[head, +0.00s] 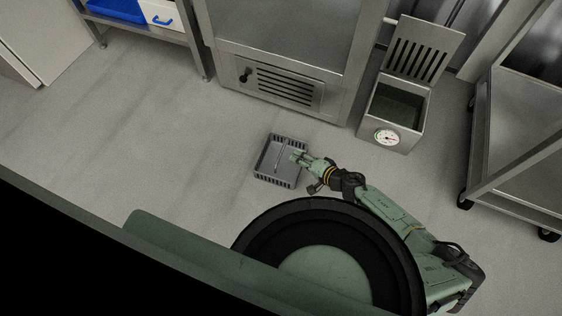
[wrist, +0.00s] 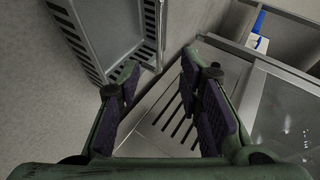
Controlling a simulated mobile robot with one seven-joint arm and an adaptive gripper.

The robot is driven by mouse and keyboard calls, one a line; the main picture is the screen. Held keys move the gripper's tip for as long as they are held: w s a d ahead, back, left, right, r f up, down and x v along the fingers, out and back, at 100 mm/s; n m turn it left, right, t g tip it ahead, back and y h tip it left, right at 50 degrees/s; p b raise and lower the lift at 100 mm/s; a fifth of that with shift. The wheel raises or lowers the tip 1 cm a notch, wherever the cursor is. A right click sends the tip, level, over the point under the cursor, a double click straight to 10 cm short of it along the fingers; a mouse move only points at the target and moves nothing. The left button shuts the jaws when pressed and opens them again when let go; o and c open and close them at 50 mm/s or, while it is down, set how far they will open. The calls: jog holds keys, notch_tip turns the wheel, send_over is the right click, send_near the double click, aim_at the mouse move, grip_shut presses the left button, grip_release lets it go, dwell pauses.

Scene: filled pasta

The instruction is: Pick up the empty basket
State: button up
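The empty basket (head: 270,163) is grey with slotted sides and sits on the floor in the head view, in front of the steel cabinet. Its inside looks bare. My gripper (head: 298,157) is over the basket's right side in that view. In the wrist view the basket (wrist: 112,30) is at the upper left, with a slotted wall close to the left finger. My gripper (wrist: 160,82) shows two fingers spread apart with nothing between them. I cannot tell whether the left finger touches the basket.
A steel cabinet (head: 285,45) with a vented lower panel stands behind the basket; it also shows in the wrist view (wrist: 275,105). A bin with an open lid and a dial (head: 387,137) is to the right. A wheeled trolley (head: 515,150) stands far right. The floor left of the basket is clear.

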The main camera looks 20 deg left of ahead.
jog(key=b+x, duration=0.3)
jog(key=x, duration=0.6)
jog(key=shift+a, duration=0.1)
jog(key=shift+c, duration=0.2)
grip_shut()
dwell(0.6)
